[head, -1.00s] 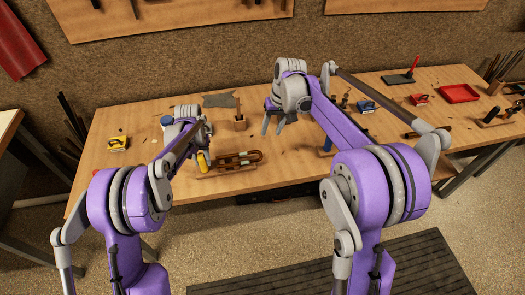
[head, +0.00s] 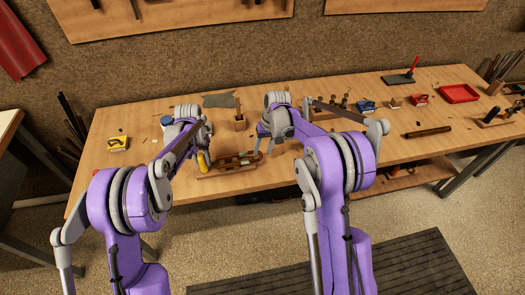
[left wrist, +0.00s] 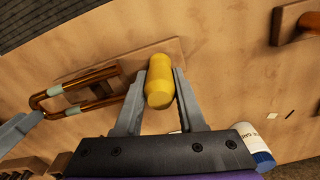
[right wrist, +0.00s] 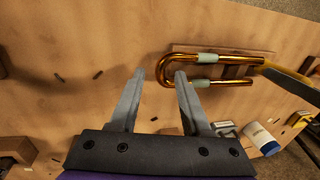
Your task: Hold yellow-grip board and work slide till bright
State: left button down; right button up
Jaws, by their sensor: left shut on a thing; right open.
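The board (head: 222,171) lies on the workbench and carries the slide (head: 242,159), a U-shaped brass tube pair with two pale bands. The board's yellow grip (left wrist: 158,88) is between my left gripper's fingers (left wrist: 160,80), which are shut on it. In the head view the grip (head: 202,161) shows below my left arm. My right gripper (right wrist: 160,74) is open at the slide's bow end. In the right wrist view one fingertip overlaps the slide's bend (right wrist: 168,68); whether it touches I cannot tell. A right fingertip also shows beside the bend in the left wrist view.
A wooden block with tools (head: 240,123) stands behind the board. A yellow item (head: 118,143) lies at the left; a red tray (head: 458,93) is far right.

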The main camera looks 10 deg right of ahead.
jog(key=shift+a+f, duration=0.15)
jog(key=shift+f, duration=0.55)
grip_shut()
dwell(1.0)
